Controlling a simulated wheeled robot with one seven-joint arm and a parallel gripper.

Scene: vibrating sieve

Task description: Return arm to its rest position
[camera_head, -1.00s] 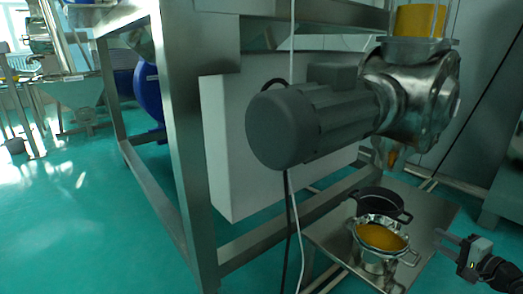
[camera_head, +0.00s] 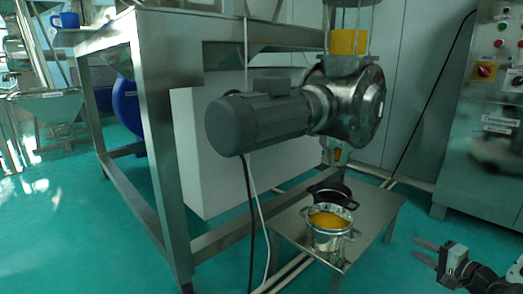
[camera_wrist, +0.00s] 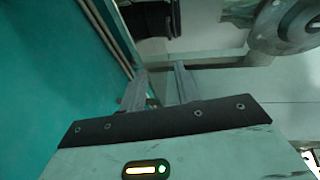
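My gripper (camera_head: 425,252) is at the lower right of the head view, to the right of the low metal table and apart from it. Its two fingers are spread with nothing between them. The wrist view also shows the gripper (camera_wrist: 160,90) open and empty. My arm runs off the lower right corner of the head view, so most of it is hidden.
A steel pot (camera_head: 331,237) with orange contents and a black pot (camera_head: 318,187) stand on the low table (camera_head: 378,212). A grey motor (camera_head: 262,120) hangs above on the steel frame (camera_head: 160,150). A control cabinet (camera_head: 492,125) stands at the right.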

